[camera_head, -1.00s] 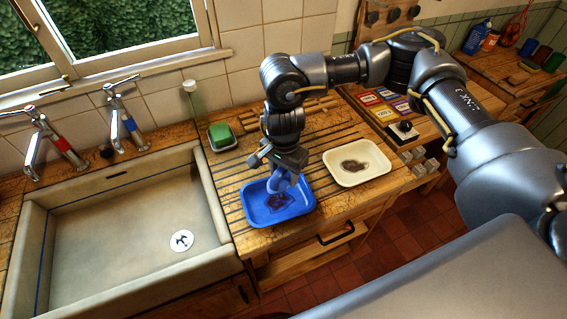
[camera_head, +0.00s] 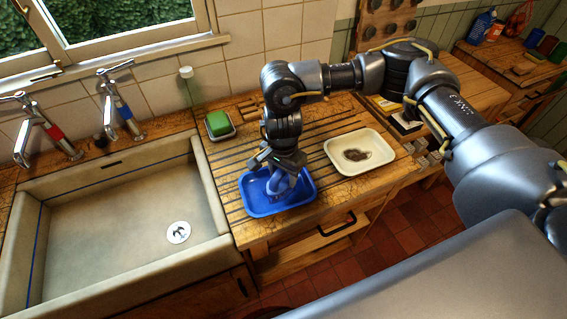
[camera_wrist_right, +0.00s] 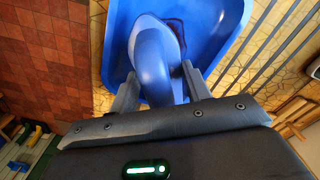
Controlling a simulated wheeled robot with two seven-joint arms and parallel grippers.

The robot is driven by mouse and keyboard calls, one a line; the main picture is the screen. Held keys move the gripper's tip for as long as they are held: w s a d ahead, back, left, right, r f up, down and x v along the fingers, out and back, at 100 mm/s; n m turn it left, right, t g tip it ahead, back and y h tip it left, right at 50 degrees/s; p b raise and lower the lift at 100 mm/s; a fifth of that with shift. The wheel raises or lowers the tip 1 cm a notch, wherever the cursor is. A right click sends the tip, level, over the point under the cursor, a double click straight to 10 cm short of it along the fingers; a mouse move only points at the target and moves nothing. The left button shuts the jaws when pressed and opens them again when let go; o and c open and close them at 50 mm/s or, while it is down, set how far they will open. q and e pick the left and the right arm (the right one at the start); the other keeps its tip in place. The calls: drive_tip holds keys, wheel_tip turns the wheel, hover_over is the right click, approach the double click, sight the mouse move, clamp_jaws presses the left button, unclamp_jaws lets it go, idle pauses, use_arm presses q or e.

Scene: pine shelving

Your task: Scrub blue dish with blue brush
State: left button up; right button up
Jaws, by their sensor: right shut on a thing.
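The blue dish (camera_head: 302,198) sits on the grooved wooden drainboard, right of the sink. My right gripper (camera_head: 276,170) is above it, shut on the blue brush (camera_head: 284,186). The brush is down inside the dish; whether it touches the bottom is unclear. In the right wrist view, the fingers (camera_wrist_right: 160,84) hold the smooth blue brush (camera_wrist_right: 152,58) from both sides, with the blue dish (camera_wrist_right: 232,28) beyond. Part of a dark stain shows beside the brush there; the rest is hidden. My left gripper is out of view.
A cream dish (camera_head: 378,137) with a dark brown stain is right of the blue dish. A green sponge (camera_head: 218,122) on a small tray is behind. The empty sink (camera_head: 120,235) is left. The drainboard's front edge lies close to the blue dish.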

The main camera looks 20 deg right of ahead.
sight(271, 183)
drive_tip(key=shift+f, duration=0.6)
drive_tip(key=shift+f+b, duration=0.5)
drive_tip(key=shift+f, duration=0.15)
drive_tip(key=shift+a+p, duration=0.55)
drive_tip(key=shift+a, duration=0.2)
drive_tip(key=shift+c, duration=0.8)
drive_tip(key=shift+a+p, duration=0.4)
drive_tip(key=shift+a, duration=0.8)
drive_tip(key=shift+d+f, duration=0.1)
drive_tip(key=shift+d, duration=0.1)
drive_tip(key=d+b, duration=0.1)
drive_tip(key=d, duration=0.2)
drive_tip(key=shift+d, duration=0.2)
wheel_tip(271, 183, up, 4)
drive_tip(key=shift+f+p, duration=0.25)
drive_tip(key=shift+p, duration=0.55)
drive_tip(key=shift+r+p, duration=1.55)
drive_tip(key=shift+r, duration=1)
